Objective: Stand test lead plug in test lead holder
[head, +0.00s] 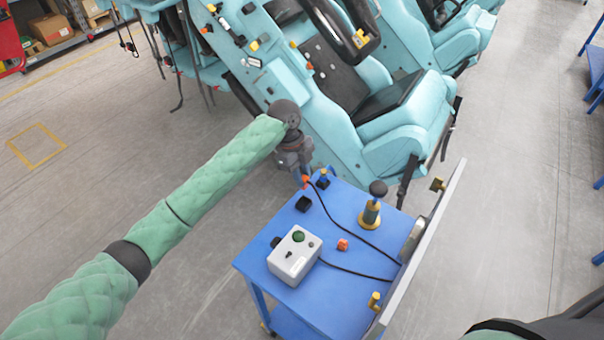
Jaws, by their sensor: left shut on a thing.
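My left gripper (303,176) is at the far left edge of the blue cart top, pointing down, shut on the test lead plug (306,180), a small orange piece with a black lead. The lead runs from it across the cart toward the panel at the right. The fingers are small and partly hidden by the wrist. A black block (304,203) stands on the cart just below the gripper in the picture; it looks like the test lead holder, and the plug appears apart from it. My right gripper is out of view.
The blue cart (262,243) also carries a grey box (294,254) with a green button, a brass post with a black knob (372,205), an orange block (342,244) and a small dark block (323,182). An upright panel (428,240) edges its right side. Turquoise coaster seats (395,145) stand behind.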

